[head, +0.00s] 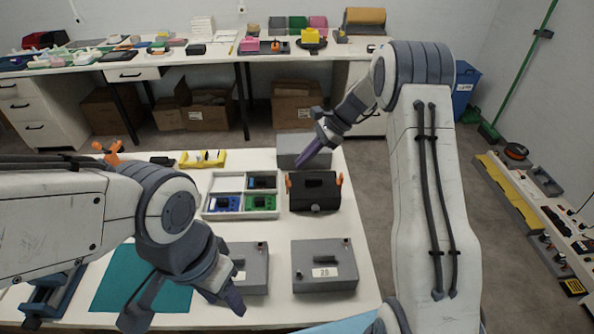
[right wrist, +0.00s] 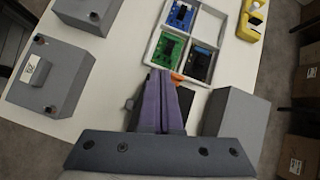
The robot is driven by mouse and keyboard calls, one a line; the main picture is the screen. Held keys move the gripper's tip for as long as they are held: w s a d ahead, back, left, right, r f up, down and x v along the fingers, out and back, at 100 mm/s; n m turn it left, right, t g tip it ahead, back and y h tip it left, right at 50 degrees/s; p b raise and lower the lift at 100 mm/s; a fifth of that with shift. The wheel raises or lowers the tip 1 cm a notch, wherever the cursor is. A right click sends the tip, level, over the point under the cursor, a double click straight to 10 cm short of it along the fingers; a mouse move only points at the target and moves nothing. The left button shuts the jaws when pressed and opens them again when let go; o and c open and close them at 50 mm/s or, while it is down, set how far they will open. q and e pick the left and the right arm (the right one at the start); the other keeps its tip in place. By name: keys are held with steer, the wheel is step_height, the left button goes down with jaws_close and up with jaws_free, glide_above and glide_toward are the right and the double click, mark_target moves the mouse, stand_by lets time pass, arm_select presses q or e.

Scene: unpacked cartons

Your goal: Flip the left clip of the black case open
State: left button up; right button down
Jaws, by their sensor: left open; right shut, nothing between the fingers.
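The black case (head: 315,190) lies on the white table, right of the tray of boards. Its left clip (head: 288,181) and right clip (head: 340,180) are small orange tabs at its sides; I cannot tell whether either is open. My right gripper (head: 302,163), with purple fingers, is shut and empty above the case's back left part. In the right wrist view its fingers hide most of the case (right wrist: 186,99), and an orange clip (right wrist: 178,77) shows just beyond the fingertips. My left gripper (head: 186,310) is open and empty over the table's near part.
A white divided tray (head: 208,201) with circuit boards stands left of the case. A plain grey box (head: 290,143) stands behind it. Grey boxes (head: 325,256) stand in front, and a teal mat (head: 115,285) lies at the near left.

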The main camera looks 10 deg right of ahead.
mark_target(288, 185)
steer(key=w+d+f+m, duration=0.1)
steer(key=d, duration=0.1)
steer(key=w+d+m+t, duration=0.1)
steer(key=d, duration=0.1)
steer(key=w+d+f+m+y, duration=0.1)
steer(key=d, duration=0.1)
steer(key=shift+d+f+m, duration=0.25)
steer(key=shift+f+m, duration=0.05)
steer(key=shift+f, duration=0.05)
steer(key=p+x, duration=0.2)
steer(key=x, duration=0.8)
steer(key=shift+w, duration=0.1)
steer(key=shift+p, duration=0.3)
